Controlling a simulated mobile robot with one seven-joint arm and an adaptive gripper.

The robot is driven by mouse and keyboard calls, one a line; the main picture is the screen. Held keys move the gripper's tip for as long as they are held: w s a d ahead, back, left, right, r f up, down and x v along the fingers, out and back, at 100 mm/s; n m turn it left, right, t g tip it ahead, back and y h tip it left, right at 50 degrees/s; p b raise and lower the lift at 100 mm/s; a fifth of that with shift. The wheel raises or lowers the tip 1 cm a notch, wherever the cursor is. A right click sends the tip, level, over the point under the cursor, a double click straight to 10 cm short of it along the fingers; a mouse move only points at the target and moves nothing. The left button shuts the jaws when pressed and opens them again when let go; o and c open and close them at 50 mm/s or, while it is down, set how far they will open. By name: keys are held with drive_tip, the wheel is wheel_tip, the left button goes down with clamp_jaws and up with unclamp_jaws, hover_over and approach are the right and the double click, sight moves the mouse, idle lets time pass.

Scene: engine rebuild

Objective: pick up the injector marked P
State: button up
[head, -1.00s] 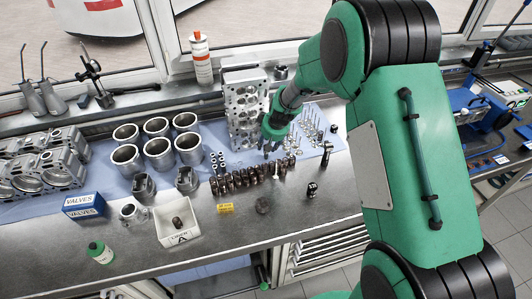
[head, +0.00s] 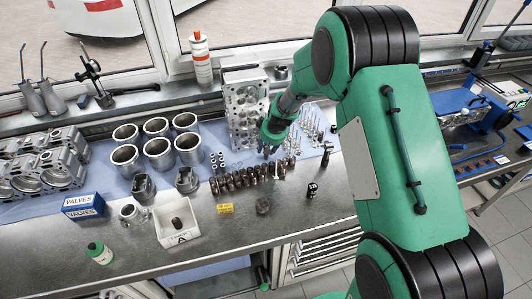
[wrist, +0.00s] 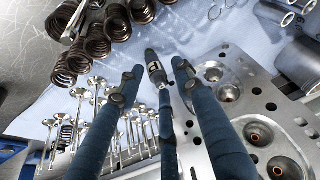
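My gripper (head: 268,151) hangs between the cylinder head (head: 243,108) and the row of springs in the head view. In the wrist view its blue-grey fingers (wrist: 157,78) are spread apart, with nothing clearly held. A slim dark injector (wrist: 153,62) with a pale label shows just beyond the fingertips, between the left and right fingers. The label bears a dark character that I cannot read with certainty. Its lower end runs behind or against the middle finger; I cannot tell whether they touch. I cannot make out this injector in the head view.
Coil springs (wrist: 96,42) lie close by at the upper left of the wrist view. Upright valves (wrist: 83,95) stand at the left, and the cylinder head (wrist: 262,110) is close on the right. A blue cloth (wrist: 200,25) lies beneath.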

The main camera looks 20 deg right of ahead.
clamp_jaws()
wheel_tip(320, 180, up, 10)
drive_tip(key=p, duration=0.1)
idle(0.6)
idle(0.5)
